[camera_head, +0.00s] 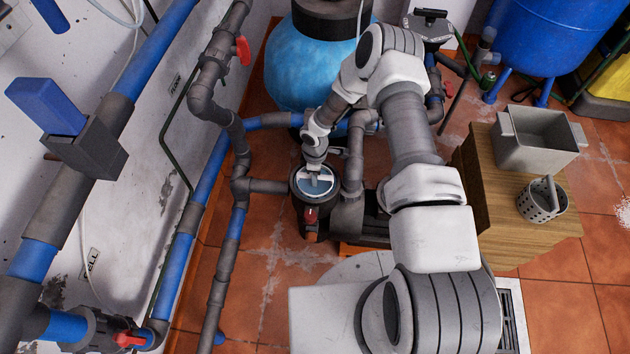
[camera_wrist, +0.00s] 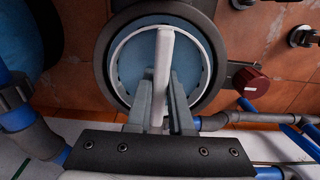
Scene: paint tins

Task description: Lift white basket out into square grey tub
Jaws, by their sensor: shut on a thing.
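The white basket (camera_wrist: 205,70) sits inside the round dark pot (camera_wrist: 113,80), its rim showing as a white ring with blue inside it. Its bar-like white handle (camera_wrist: 163,52) runs across the middle. My gripper (camera_wrist: 163,80) is shut on this handle, one finger on each side. In the head view my gripper (camera_head: 316,172) reaches down over the pot (camera_head: 298,201), and the basket rim (camera_head: 331,183) is partly covered by it. The basket's lower part is hidden in the pot. The square grey tub (camera_head: 530,155) stands to the right on a wooden cabinet (camera_head: 487,195).
A grey perforated basket (camera_head: 538,204) with an upright handle stands in front of the tub on the cabinet. Grey and blue pipes (camera_head: 232,135) run left of the pot. A blue tank (camera_head: 308,75) stands behind it. Open tiled floor (camera_head: 560,300) lies at the lower right.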

